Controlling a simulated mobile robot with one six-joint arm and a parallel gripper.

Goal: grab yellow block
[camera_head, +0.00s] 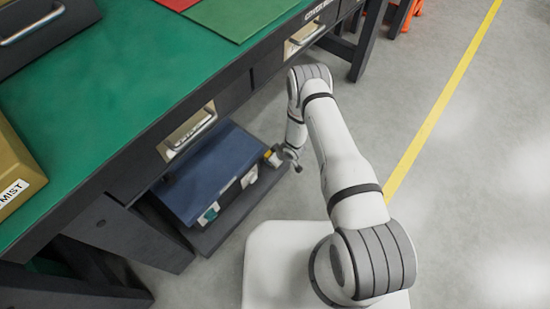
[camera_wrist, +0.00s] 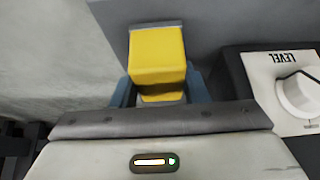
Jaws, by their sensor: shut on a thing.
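The yellow block (camera_wrist: 157,55) sits between the blue-grey fingers of my gripper (camera_wrist: 158,88) in the wrist view. The fingers are shut on its sides. Its far end meets a thin grey plate on a grey surface. In the head view the block shows as a small yellow spot (camera_head: 271,157) at the right end of a blue-topped box (camera_head: 205,172). My gripper (camera_head: 277,156) reaches it there from the right. Its fingers are too small to make out in that view.
The box stands on a dark low shelf (camera_head: 245,213) under the green-topped workbench (camera_head: 110,90). A white panel marked LEVEL with a round knob (camera_wrist: 300,93) is close on the right in the wrist view. Drawers with metal handles (camera_head: 187,132) overhang the box. Open grey floor (camera_head: 480,170) lies right.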

